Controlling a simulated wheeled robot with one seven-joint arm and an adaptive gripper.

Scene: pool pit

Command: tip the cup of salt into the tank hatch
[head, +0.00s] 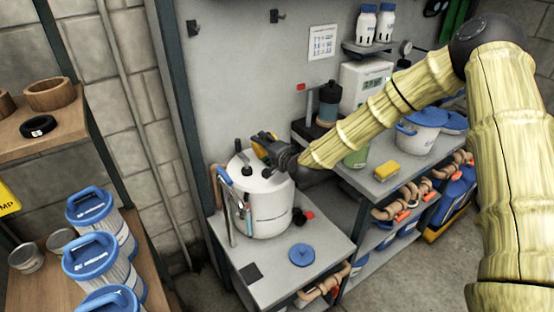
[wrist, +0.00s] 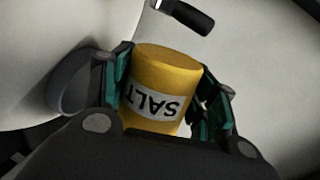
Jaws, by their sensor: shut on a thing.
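The yellow cup (wrist: 160,82) has a pale label reading SALT, upside down in the wrist view. My gripper (wrist: 163,97) is shut on it, with a green-padded finger on each side. In the head view my gripper (head: 267,150) is above the top of the white tank (head: 266,212), and a bit of yellow cup (head: 259,149) shows at it. I cannot tell whether the cup's visible end is its mouth or its base. The tank stands on a grey bench. Its hatch opening is not clear; my gripper covers part of the tank's top.
A blue round lid (head: 302,255) lies on the bench (head: 280,285) in front of the tank. A dark handle (wrist: 184,17) shows close beyond the cup. Filter cartridges (head: 96,262) stand on the left shelf. A yellow sponge (head: 387,172) lies on the right bench.

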